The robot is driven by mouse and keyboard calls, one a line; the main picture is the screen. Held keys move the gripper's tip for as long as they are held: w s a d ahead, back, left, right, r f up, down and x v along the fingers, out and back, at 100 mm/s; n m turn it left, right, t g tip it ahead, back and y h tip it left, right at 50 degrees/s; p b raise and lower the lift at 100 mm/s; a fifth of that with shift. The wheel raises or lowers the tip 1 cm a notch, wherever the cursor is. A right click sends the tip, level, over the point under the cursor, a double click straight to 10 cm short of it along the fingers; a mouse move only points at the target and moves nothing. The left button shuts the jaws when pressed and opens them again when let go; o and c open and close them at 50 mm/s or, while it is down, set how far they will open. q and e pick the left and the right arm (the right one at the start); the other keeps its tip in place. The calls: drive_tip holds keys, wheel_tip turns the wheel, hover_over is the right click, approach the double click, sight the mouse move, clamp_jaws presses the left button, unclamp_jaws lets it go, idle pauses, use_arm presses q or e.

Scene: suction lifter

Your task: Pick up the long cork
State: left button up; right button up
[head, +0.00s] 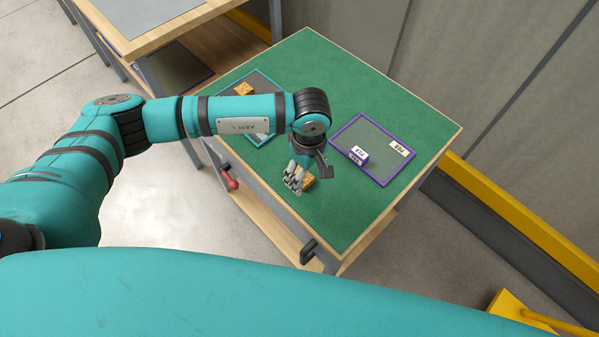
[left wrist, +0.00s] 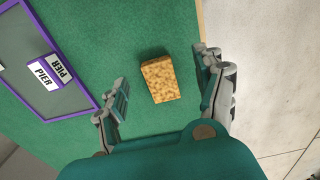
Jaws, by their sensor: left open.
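A cork block (head: 309,182) lies on the green top of the table (head: 335,225), close to my left gripper (head: 294,186). In the left wrist view the same cork block (left wrist: 158,79) is a short, speckled tan box on the green surface, seen between the two spread fingers. My left gripper is open and points down over it, with nothing held. In the head view the hand partly hides this block. I cannot tell from shape which is the long one. My right gripper is not in view.
The blue-edged tray (head: 267,78) is partly behind my arm. The table's front right is clear.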

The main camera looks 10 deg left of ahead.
sight(308, 181)
use_arm(q)
drive_tip(key=shift+f, duration=0.4)
drive_tip(key=f+p, duration=0.1)
drive_tip(key=f, duration=0.2)
drive_tip(key=shift+w+f+p, duration=0.3)
drive_tip(key=shift+w+p, duration=0.1)
drive_tip(key=shift+f, duration=0.4)
drive_tip(key=c, duration=0.9)
